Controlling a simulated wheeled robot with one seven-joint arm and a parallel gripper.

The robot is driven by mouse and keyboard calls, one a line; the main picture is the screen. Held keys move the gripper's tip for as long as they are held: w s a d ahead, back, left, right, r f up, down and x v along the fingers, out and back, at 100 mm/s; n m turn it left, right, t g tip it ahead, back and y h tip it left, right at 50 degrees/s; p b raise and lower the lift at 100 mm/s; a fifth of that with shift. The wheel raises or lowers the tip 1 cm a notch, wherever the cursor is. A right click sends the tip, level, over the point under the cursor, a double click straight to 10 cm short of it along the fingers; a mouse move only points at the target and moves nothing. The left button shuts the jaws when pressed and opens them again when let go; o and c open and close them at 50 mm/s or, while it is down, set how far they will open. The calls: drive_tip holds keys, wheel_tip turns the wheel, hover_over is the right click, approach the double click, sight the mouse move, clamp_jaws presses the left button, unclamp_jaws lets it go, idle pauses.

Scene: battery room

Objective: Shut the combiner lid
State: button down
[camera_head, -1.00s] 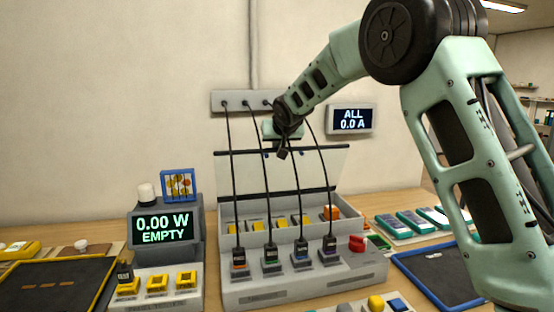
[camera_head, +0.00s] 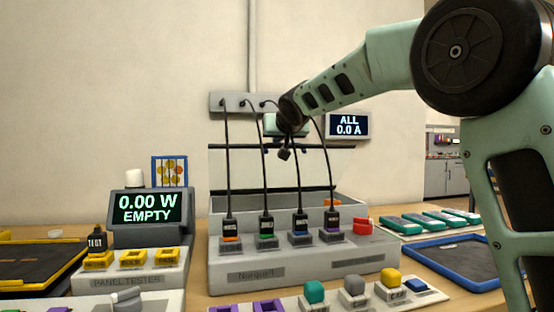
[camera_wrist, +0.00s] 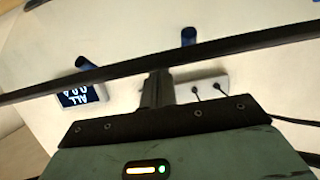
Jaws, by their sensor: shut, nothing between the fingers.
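The combiner (camera_head: 300,262) is a grey box on the table in the head view, with several dark plugs and cables along its front. Its clear lid (camera_head: 235,168) stands raised at the back, with dark strips along its top and bottom edges. My gripper (camera_head: 285,154) is shut and empty, pointing down at the lid's top edge. In the wrist view, the shut fingers (camera_wrist: 157,88) meet or overlap a long dark bar (camera_wrist: 235,50), seemingly the lid's edge. I cannot tell whether they touch it. Two blue cylinders (camera_wrist: 188,37) show beyond the bar.
Cables rise in front of the lid to a wall socket strip (camera_head: 232,102). A wall display (camera_head: 348,124) reads "ALL 0.0 A". The panel tester (camera_head: 130,284) stands left, a blue-rimmed tray (camera_head: 455,262) right. Coloured blocks (camera_head: 314,292) sit in front.

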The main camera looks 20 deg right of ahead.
drive_tip(key=s+a+f+t+b, duration=0.1)
drive_tip(key=s+f+b, duration=0.5)
drive_tip(key=b, duration=1.7)
drive_tip(key=shift+s+a+f+t+h, duration=0.2)
drive_tip(key=shift+s+f+t+h, duration=0.15)
drive_tip(key=shift+t, duration=0.45)
drive_tip(key=shift+r, duration=0.1)
